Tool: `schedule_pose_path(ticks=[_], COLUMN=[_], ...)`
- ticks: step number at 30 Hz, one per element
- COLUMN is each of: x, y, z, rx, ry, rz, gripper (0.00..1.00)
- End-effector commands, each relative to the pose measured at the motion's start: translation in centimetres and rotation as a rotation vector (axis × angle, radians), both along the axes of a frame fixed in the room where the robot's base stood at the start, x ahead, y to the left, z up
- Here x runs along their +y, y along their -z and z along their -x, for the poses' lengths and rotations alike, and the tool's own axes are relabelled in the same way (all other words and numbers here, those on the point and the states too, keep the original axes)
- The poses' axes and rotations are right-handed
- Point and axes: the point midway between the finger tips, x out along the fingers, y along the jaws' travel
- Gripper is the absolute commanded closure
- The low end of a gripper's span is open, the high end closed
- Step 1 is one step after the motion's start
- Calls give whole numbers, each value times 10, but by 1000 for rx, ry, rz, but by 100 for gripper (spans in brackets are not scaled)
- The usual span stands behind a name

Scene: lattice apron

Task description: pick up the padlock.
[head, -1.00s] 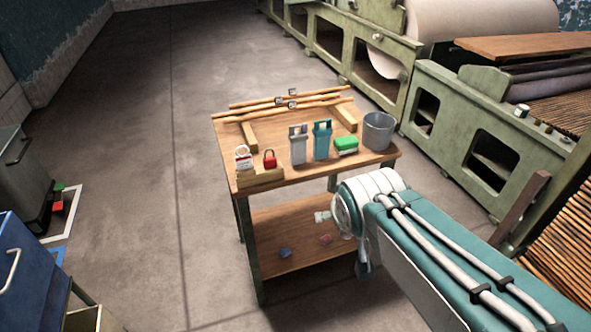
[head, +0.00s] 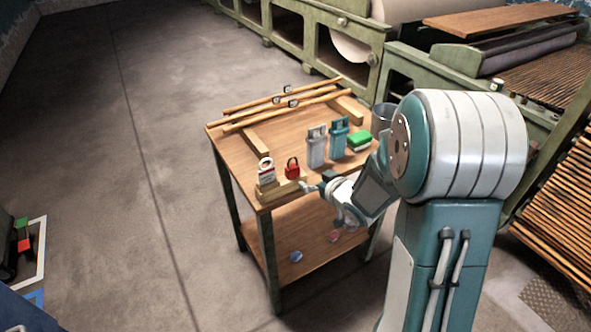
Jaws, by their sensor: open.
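A small red padlock (head: 292,170) with a dark shackle stands upright at the front left of the wooden table, on or just behind a wooden block (head: 268,192). Left of it stands a white and red item (head: 266,172) with a loop on top, perhaps a tag or second lock. My gripper (head: 310,187) is open and empty at the table's front edge, just right of the block and close to the red padlock, apart from it. My arm hides part of the table's right side.
Wooden rods (head: 250,118) lie on supports behind.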

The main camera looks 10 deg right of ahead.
Motion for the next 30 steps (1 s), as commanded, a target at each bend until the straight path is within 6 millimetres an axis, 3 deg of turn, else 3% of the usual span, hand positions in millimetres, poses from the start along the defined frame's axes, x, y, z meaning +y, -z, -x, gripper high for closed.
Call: schedule_pose_path(ticks=[6, 13, 21, 29, 30], x=[15, 19, 33, 34, 34], y=[14, 21, 35, 36, 36], z=[-31, -49, -82, -85, -85], rx=[3, 2, 1, 1, 1], ry=[-4, -4, -2, -1, -1], rz=[4, 1, 2, 2, 2], gripper=[0, 0, 0, 0, 4])
